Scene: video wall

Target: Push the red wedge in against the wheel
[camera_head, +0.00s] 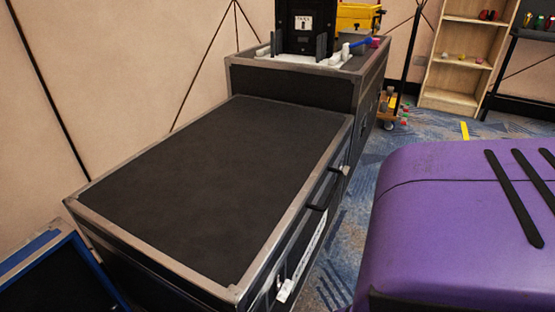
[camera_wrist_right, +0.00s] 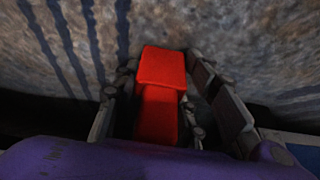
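The red wedge (camera_wrist_right: 160,80) shows in the right wrist view, in the middle, as a bright red block with two visible faces. My right gripper (camera_wrist_right: 160,70) has its dark jointed fingers along both sides of the wedge. The fingers look closed against it. Grey, mottled floor lies behind the wedge. Whether the wedge touches that floor is unclear. Neither gripper shows in the head view, and my left gripper is not seen.
A long black flight case (camera_head: 215,175) with metal edges stands along the wall, its top bare. A second case (camera_head: 290,85) behind it bears a black device and a yellow box (camera_head: 357,16). Wooden shelves (camera_head: 465,55) stand at the back right. Blue carpet (camera_head: 400,140) shows between.

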